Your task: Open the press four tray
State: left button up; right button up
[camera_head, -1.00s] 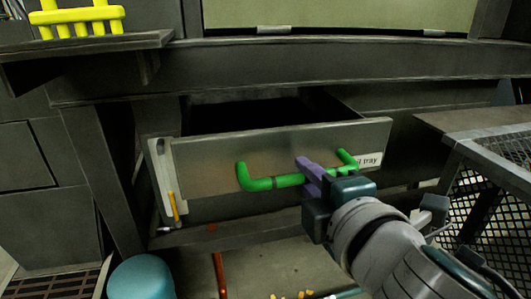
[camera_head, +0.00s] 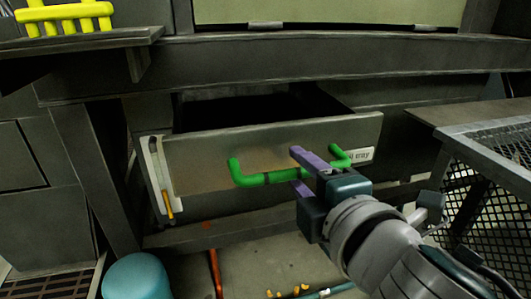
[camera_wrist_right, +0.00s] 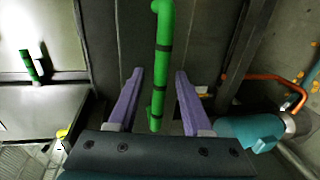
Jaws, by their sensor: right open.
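The press tray (camera_head: 200,160) is a grey metal drawer pulled partly out, its dark inside showing behind the front panel. A label on its right end reads partly "tray"; the rest is covered. A green bar handle (camera_head: 262,179) is fixed across its front. My right gripper (camera_head: 301,172) is at the right part of the handle, with its purple fingers above and below the bar. In the right wrist view the fingers (camera_wrist_right: 158,92) are spread apart with the green handle (camera_wrist_right: 162,60) between them and gaps on both sides. My left gripper is out of view.
A mesh-sided metal stand (camera_head: 490,150) is close on the right. A teal rounded object (camera_head: 139,277) is on the floor at lower left. A yellow rack-like object (camera_head: 65,17) rests on a shelf at upper left. Pipes and small orange bits lie on the floor below the tray.

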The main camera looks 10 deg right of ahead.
jog(key=p+v, duration=0.1)
jog(key=v, duration=0.8)
jog(key=shift+s, duration=0.15)
jog(key=s+d+r+m+g+h+p, duration=0.4)
jog(key=d+r+m+p, duration=0.3)
jog(key=r+m+p, duration=0.75)
jog(key=s+a+r+m+g+y+p, duration=0.3)
jog(key=s+r+g+p, duration=0.5)
jog(key=s+r+p, duration=0.95)
jog(key=w+r+p, duration=0.2)
jog(key=r+p, duration=1.3)
jog(key=p, duration=0.3)
jog(key=w+r+n+p, duration=0.1)
jog(key=w+r+p, duration=0.2)
jog(key=r+p, duration=1.2)
jog(key=p, duration=0.4)
jog(key=shift+d+r+y, duration=0.25)
jog(key=shift+d+y, duration=0.05)
jog(key=shift+d, duration=0.05)
